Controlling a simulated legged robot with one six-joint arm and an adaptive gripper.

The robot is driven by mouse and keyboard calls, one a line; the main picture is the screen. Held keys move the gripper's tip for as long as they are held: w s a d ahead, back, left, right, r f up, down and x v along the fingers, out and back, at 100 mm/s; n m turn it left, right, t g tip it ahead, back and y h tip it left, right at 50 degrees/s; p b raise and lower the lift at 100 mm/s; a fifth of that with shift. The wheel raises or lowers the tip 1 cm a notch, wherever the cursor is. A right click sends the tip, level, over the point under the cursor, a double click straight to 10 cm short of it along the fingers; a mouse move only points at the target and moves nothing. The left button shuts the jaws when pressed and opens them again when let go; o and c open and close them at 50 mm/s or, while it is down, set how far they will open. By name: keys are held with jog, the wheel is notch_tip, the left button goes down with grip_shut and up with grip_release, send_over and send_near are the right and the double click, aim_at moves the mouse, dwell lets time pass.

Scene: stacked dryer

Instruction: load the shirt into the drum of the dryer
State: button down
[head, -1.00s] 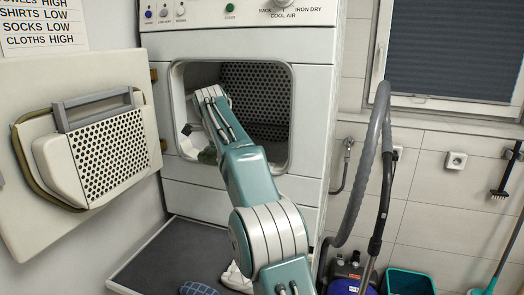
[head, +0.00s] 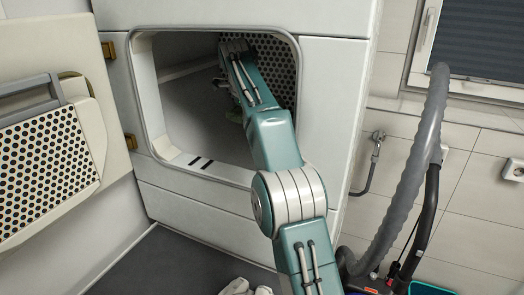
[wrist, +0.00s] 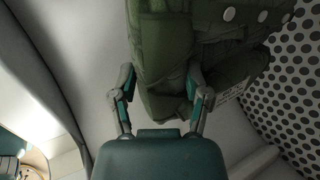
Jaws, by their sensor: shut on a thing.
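The dryer (head: 240,213) stands in front of me with its square drum opening uncovered. My arm reaches through the opening into the drum (head: 190,100), towards its perforated back wall. In the wrist view my gripper (wrist: 160,88) is shut on the green shirt (wrist: 190,50). The shirt is bunched, with pale round buttons, and lies between and beyond the fingers. The perforated drum wall (wrist: 290,85) is on the right in that view.
The dryer door (head: 45,170) is swung open to the left, clear of the opening. A vacuum cleaner hose (head: 410,170) stands right of the dryer. A dark mat (head: 165,265) lies on the floor in front. A whitish object (head: 245,288) lies at the bottom edge.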

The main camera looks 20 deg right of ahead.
jog(key=shift+w+d, duration=0.1)
jog(key=shift+d, duration=0.1)
jog(key=shift+d+f, duration=0.1)
jog(key=shift+f, duration=4.9)
jog(key=shift+f, duration=0.6)
jog(key=shift+c, duration=0.4)
grip_release()
